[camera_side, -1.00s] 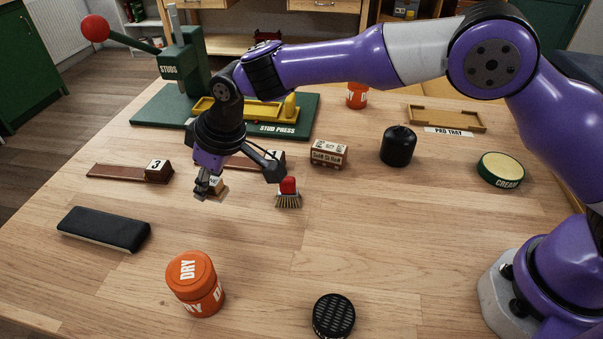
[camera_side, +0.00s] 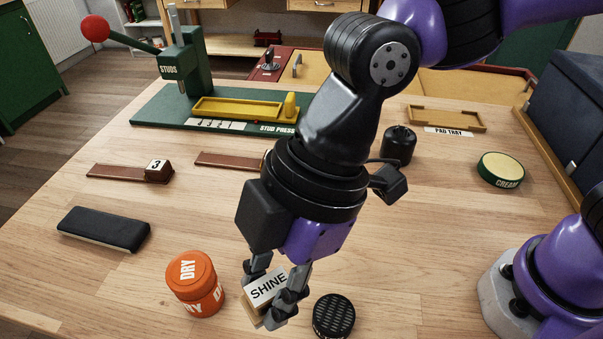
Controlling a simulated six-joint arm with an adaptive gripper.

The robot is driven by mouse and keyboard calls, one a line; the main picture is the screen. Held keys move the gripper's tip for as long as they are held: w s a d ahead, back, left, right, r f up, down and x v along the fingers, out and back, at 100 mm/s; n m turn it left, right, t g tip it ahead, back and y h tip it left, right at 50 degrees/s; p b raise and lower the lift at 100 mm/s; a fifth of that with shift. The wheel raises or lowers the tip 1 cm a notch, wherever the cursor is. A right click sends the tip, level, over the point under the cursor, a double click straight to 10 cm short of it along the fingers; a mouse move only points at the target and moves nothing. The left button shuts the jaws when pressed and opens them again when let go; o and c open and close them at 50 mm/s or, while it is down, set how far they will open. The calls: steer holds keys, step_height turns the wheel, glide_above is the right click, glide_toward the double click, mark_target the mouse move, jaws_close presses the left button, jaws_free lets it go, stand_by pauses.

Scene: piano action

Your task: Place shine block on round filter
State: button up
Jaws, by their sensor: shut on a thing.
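The shine block (camera_side: 267,289) is a small wooden block with a white face lettered SHINE. My gripper (camera_side: 272,298) is shut on it and holds it, slightly tilted, near the front of the table. Whether the block touches the table is hard to tell. The round filter (camera_side: 334,316) is a black disc with a grille top, lying flat at the front edge of the picture. The block is just left of the filter and apart from it. The filter's top is bare.
An orange DRY jar (camera_side: 195,284) stands close to the left of my gripper. A black eraser-like pad (camera_side: 104,229) lies further left. The table right of the filter is clear.

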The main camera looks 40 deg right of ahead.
steer(key=s+d+n+g+h, duration=0.1)
steer(key=s+d+n+g, duration=0.1)
steer(key=s+d+n, duration=0.3)
steer(key=s+d+n+g, duration=0.1)
steer(key=s+n, duration=0.2)
steer(key=s, duration=0.4)
steer(key=n, duration=0.1)
glide_above(333, 324)
steer(key=d, duration=0.1)
steer(key=f, duration=0.6)
steer(key=shift+w, duration=0.35)
steer(key=shift+w+f, duration=0.15)
steer(key=shift+f, duration=1.95)
steer(key=o, duration=1)
steer(key=shift+f, duration=0.15)
